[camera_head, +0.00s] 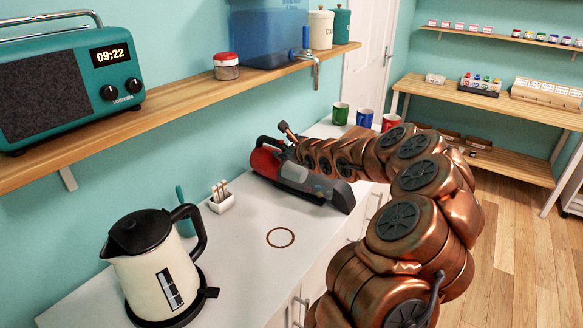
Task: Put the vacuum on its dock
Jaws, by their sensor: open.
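The handheld vacuum (299,177), with a red rear, a grey middle and a dark front, lies on the white counter against the wall. Its nose points to the right, toward the front edge. My gripper (289,135) is at the end of my copper arm, just above and behind the vacuum's red rear. One dark-tipped finger shows; the other is mostly hidden. The gripper is open, and I cannot tell whether it touches the vacuum. I cannot make out a dock for certain; a thin brown ring (280,237) lies flat on the counter, nearer me.
A cream kettle (155,270) stands at the near left of the counter. A small white holder (222,202) is by the wall. Several coloured mugs (365,118) stand beyond my arm. A wooden shelf (190,103) runs above the counter. Counter around the ring is clear.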

